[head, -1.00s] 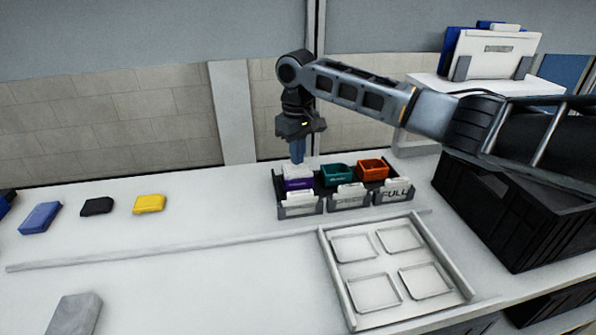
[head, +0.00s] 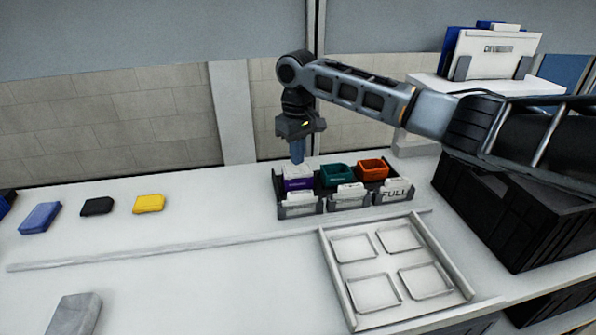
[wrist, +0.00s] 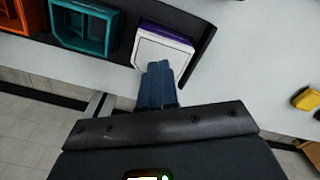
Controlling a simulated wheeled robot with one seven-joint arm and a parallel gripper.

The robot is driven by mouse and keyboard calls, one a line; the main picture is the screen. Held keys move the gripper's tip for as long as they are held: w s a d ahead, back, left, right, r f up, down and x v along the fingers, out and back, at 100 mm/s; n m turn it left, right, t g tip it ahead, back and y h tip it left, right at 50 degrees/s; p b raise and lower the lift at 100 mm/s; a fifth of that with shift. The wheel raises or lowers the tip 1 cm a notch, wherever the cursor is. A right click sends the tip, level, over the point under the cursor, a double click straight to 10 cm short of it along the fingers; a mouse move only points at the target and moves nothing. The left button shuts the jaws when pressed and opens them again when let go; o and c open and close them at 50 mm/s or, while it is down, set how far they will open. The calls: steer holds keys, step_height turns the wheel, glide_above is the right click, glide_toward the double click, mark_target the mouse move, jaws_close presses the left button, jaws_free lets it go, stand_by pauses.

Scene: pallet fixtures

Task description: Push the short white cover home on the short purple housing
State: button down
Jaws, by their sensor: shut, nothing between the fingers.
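The short purple housing (head: 298,184) sits in the left place of the dark rack. The short white cover (head: 296,172) lies on top of it; in the wrist view the cover (wrist: 163,52) shows as a white square with a purple edge of the housing (wrist: 172,31) around its far side. Whether the cover is fully seated cannot be told. My gripper (head: 298,160) points down over the cover, its blue fingers shut and empty. In the wrist view the fingertips (wrist: 158,66) overlap the near part of the cover, at or just above its surface.
An open teal housing (head: 336,176) and an open orange housing (head: 372,170) stand to the right in the rack (head: 330,208). Blue, black and yellow (head: 149,204) covers lie on the table at left. A tray (head: 334,283) with several recesses lies in front.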

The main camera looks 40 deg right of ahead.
mark_target(297, 168)
steer(key=shift+f, duration=0.15)
steer(key=shift+f, duration=0.35)
steer(key=shift+f, duration=0.4)
stand_by(0.6)
steer(key=shift+r, duration=0.1)
step_height(297, 168, up, 7)
steer(key=p, duration=0.7)
stand_by(0.7)
